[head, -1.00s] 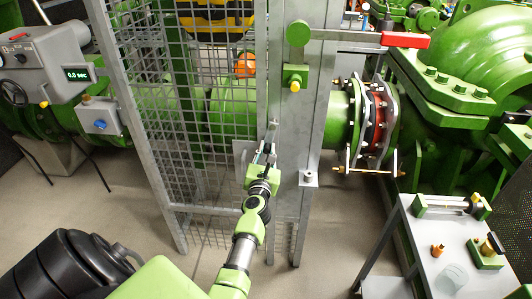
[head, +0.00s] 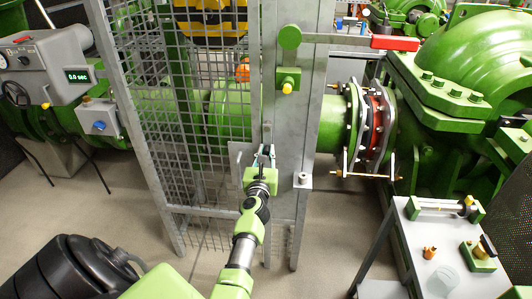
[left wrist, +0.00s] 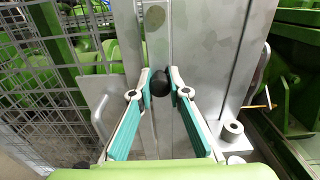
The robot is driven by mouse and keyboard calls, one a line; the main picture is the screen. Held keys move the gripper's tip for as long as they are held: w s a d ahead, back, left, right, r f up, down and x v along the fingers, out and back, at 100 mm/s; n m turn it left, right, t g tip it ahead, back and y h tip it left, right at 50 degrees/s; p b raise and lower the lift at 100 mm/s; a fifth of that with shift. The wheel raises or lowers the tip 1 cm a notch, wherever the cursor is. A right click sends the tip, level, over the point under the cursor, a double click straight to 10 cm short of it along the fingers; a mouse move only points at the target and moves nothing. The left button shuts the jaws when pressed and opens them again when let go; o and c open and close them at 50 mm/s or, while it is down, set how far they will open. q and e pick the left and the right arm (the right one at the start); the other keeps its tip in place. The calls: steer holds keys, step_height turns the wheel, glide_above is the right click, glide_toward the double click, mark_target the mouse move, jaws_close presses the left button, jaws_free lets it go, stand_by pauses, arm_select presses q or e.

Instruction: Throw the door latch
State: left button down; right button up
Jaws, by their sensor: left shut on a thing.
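The mesh door (head: 215,65) stands in a grey metal frame beside a wide grey post (head: 300,110). The latch has a dark round knob (left wrist: 159,92), seen at the door edge in the left wrist view. My left gripper (head: 264,150) is at the latch, low on the door edge. In the left wrist view, its two fingertips (left wrist: 160,84) close on the knob from both sides. The knob is largely hidden by the fingers in the head view. My right gripper is not in view.
A grey door handle (left wrist: 103,112) is left of the fingers. A bolt-like stub (left wrist: 232,130) sticks out of the post at right. A red-handled lever (head: 395,43) is above right. A small table (head: 415,235) with fittings stands at lower right. Floor at left is clear.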

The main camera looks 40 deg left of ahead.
arm_select(q)
steer(key=c, duration=1.9)
jaws_free()
steer(key=shift+w+r, duration=0.15)
steer(key=shift+r, duration=0.25)
steer(key=shift+f, duration=0.35)
steer(key=v, duration=0.7)
steer(key=shift+d, duration=0.1)
